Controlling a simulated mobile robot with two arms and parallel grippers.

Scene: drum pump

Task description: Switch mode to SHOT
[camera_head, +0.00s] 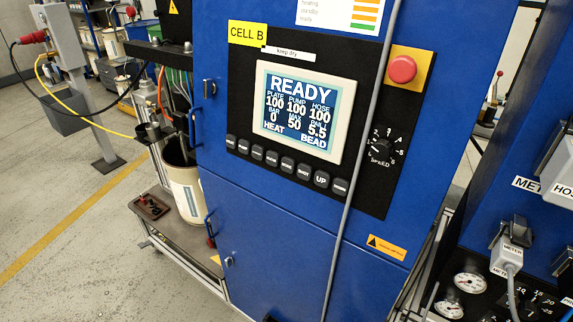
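The blue control cabinet (300,240) fills the middle of the view. Its screen (300,112) reads READY, with plate, pump and hose at 100, bar 0, max 50 and pail 5.5. The bottom line of the screen shows HEAT at left and BEAD at right. A slanting row of black buttons (272,159) runs below the screen. One button (321,180) reads UP; most other labels are too small to read surely. Neither gripper can be made out. A small dark shape at the bottom edge is too cut off to identify.
A red stop button (402,69) on a yellow plate and a speed knob (378,150) sit right of the screen. A grey vertical rod or cable (347,205) crosses the cabinet front. A pail (185,190) stands at left. Gauges (470,283) and connectors are at right.

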